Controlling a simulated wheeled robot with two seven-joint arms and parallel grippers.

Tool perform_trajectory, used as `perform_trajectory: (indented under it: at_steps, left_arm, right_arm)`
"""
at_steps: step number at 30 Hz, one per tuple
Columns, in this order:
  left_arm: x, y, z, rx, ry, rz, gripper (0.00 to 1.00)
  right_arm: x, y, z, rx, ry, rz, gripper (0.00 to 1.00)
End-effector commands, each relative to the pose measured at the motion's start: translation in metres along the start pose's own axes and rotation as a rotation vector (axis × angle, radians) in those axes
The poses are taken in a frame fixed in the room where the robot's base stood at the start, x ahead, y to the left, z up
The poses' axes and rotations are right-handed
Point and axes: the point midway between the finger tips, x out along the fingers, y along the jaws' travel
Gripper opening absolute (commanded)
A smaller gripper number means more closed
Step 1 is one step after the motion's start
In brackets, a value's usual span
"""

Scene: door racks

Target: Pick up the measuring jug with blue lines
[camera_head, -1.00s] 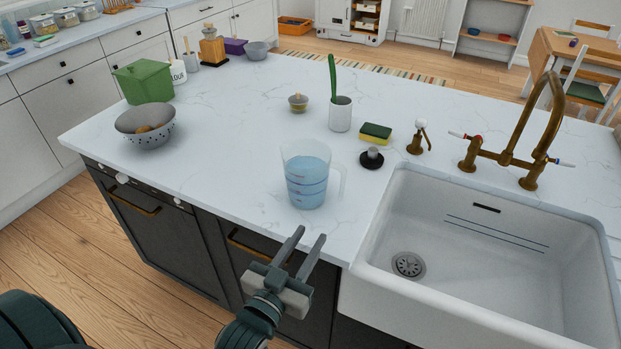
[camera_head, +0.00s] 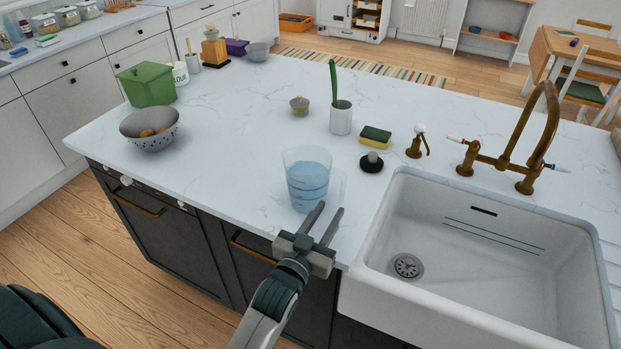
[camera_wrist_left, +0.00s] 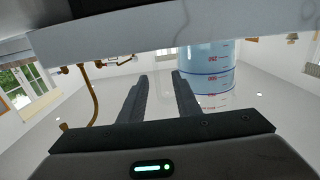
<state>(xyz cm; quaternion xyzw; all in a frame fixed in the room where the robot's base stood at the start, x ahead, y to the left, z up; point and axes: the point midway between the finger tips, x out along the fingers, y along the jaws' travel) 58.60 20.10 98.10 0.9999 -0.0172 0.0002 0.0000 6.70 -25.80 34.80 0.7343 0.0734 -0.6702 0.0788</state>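The measuring jug (camera_head: 306,183) is clear, holds blue liquid and has blue lines. It stands upright on the white counter near its front edge, with its clear handle (camera_head: 342,184) to the right. It also shows in the left wrist view (camera_wrist_left: 208,72), right of the fingers, partly cut off by the pale slab above. My right gripper is not in view.
A white sink (camera_head: 470,285) lies to the right, with a brass tap (camera_head: 530,140). A sponge (camera_head: 376,137), a black stopper (camera_head: 372,162) and a white cup with a green brush (camera_head: 341,117) stand behind the jug. A colander (camera_head: 150,130) is at left.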

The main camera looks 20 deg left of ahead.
Motion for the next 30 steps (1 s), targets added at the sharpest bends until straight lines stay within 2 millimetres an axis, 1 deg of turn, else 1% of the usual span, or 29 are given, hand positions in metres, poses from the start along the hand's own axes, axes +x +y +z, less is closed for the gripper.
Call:
perform_trajectory:
  at_steps: [1,3,6,16,20,23,30]
  left_arm:
    - [0.008,0.0,-0.002,0.0,0.0,0.0,0.3]
    - [0.015,0.0,-0.001,0.0,-0.001,0.0,0.3]
    - [0.021,0.0,0.0,0.0,-0.001,0.0,0.3]
    - [0.022,0.0,0.001,0.0,-0.001,0.0,0.3]
    - [0.025,0.001,0.0,0.0,0.0,0.0,0.3]
    - [0.032,0.003,-0.001,0.0,-0.001,0.0,0.3]
    - [0.059,0.008,0.0,0.0,-0.001,0.0,0.3]
  right_arm:
    - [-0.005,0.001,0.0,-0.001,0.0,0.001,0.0]
    - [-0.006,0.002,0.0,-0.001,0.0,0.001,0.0]
    - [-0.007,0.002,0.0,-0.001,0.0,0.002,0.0]
    - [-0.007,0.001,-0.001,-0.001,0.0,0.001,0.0]
    - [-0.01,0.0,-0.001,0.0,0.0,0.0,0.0]
    - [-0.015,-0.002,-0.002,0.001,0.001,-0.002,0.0]
    - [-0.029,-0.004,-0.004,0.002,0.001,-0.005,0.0]
